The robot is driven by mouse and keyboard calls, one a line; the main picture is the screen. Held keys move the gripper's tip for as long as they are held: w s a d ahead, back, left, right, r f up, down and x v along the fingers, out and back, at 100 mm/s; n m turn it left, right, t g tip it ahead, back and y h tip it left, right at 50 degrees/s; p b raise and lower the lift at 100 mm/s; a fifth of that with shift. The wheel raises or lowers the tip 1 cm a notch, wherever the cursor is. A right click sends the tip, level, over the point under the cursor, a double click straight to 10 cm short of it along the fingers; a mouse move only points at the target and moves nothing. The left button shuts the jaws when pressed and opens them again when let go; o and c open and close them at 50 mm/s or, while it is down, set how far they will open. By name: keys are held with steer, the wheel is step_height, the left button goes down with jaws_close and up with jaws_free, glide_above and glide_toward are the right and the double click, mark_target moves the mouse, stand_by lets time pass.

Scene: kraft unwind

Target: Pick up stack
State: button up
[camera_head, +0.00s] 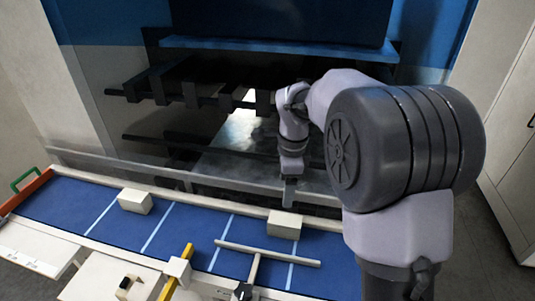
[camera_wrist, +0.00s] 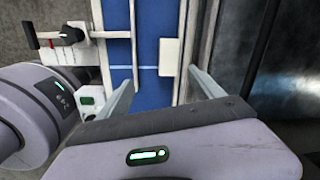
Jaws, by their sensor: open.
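A pale cream block-like stack (camera_head: 285,223) lies at the far edge of a blue belt (camera_head: 185,232), below and close to my gripper (camera_head: 289,195). It also shows in the wrist view (camera_wrist: 169,56), ahead of and between the two fingers. My gripper (camera_wrist: 163,90) is open and empty, with its fingers spread wide apart. A second similar cream block (camera_head: 135,201) lies further left on the belt. Which of the two the task means, I cannot tell.
A T-shaped cream bar (camera_head: 265,254) lies across the belt's near side. A yellow bar with a white block (camera_head: 178,268) stands to its left. A dark machine with a slatted rack (camera_head: 200,92) rises behind the belt. A green handle (camera_head: 27,179) is at far left.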

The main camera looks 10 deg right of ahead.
mark_target(285, 219)
steer(key=w+f+m+p, duration=0.1)
steer(key=f, duration=0.5)
steer(key=w+d+f+m, duration=0.1)
steer(key=f, duration=0.6)
steer(key=w+f+m+g+p, duration=0.1)
steer(key=f, duration=0.6)
steer(key=shift+w+d+p, duration=0.2)
steer(key=shift+w+p, duration=0.15)
steer(key=shift+w, duration=0.05)
steer(key=shift+s, duration=0.1)
steer(key=shift+c, duration=1.2)
steer(key=c, duration=1.4)
steer(key=shift+r+b, duration=0.35)
steer(key=shift+r, duration=1.55)
steer(key=s+r+b, duration=0.1)
steer(key=s+b, duration=0.2)
steer(key=s, duration=1.3)
steer(key=shift+a+f+b, duration=0.2)
steer(key=shift+f+b, duration=2)
steer(key=shift+b, duration=0.05)
